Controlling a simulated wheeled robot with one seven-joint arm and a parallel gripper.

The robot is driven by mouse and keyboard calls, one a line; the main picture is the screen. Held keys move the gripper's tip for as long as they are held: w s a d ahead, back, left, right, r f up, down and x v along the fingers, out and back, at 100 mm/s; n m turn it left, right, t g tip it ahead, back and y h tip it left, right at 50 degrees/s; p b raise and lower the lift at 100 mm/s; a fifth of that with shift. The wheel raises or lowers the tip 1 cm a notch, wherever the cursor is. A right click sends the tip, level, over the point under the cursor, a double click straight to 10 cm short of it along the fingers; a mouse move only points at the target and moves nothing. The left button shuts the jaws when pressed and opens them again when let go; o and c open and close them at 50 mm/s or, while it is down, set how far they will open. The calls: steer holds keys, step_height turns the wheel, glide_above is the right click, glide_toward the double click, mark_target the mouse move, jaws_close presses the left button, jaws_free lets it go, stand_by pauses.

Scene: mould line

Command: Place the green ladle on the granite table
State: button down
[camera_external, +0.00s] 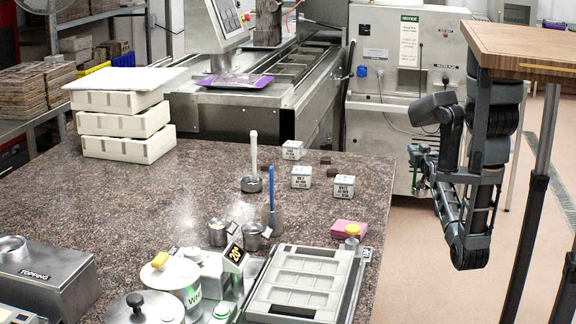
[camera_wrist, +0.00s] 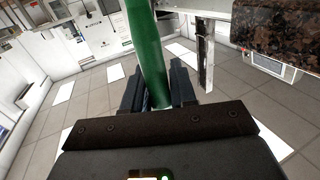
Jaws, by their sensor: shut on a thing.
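The green ladle shows in the wrist view as a green handle (camera_wrist: 147,50) running up from between my fingers; its cup cannot be made out. My gripper (camera_wrist: 158,92) is shut on this handle. In the external view my gripper (camera_external: 417,180) is off the right side of the granite table (camera_external: 205,190), over the floor, with a small bit of green (camera_external: 415,158) at it. The speckled brown granite table also shows at the upper right of the wrist view (camera_wrist: 280,30), apart from the handle.
On the table stand a white-handled ladle (camera_external: 253,155), a blue-handled ladle (camera_external: 271,190), several white tins (camera_external: 301,177), a pink block (camera_external: 349,228) and a grey mould (camera_external: 303,281). White boxes (camera_external: 125,130) are stacked at the back left. The table's middle is clear. A wooden top (camera_external: 525,45) is near my arm.

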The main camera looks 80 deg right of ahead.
steer(key=s+r+m+g+p, duration=0.15)
steer(key=s+r, duration=0.35)
steer(key=r, duration=0.6)
steer(key=s+r+g+h+p, duration=0.1)
steer(key=s+r+p, duration=0.3)
steer(key=r, duration=0.8)
steer(key=s+r+m+g+p, duration=0.15)
steer(key=s+r, duration=0.35)
steer(key=r, duration=0.6)
steer(key=w+a+f+n+t+y, duration=0.2)
steer(key=w+n+t, duration=0.25)
steer(key=w, duration=1.05)
steer(key=w+a+f+n+t+y, duration=0.1)
steer(key=w+f+n+t+y, duration=0.3)
steer(key=w, duration=1)
steer(key=w+a+f+n+t+y, duration=0.1)
steer(key=w+a+f+t+y, duration=0.1)
steer(key=w+a, duration=0.5)
steer(key=w+a+f+n+t+y, duration=0.1)
steer(key=w+a+f+n+t, duration=0.2)
steer(key=w, duration=0.5)
steer(key=w+a+f+m+p, duration=0.1)
steer(key=w+a+f+p, duration=0.1)
steer(key=w+a+f, duration=0.6)
steer(key=shift+w+a+f+p, duration=0.35)
steer(key=shift+w+f+p, duration=0.05)
steer(key=shift+w+f, duration=0.4)
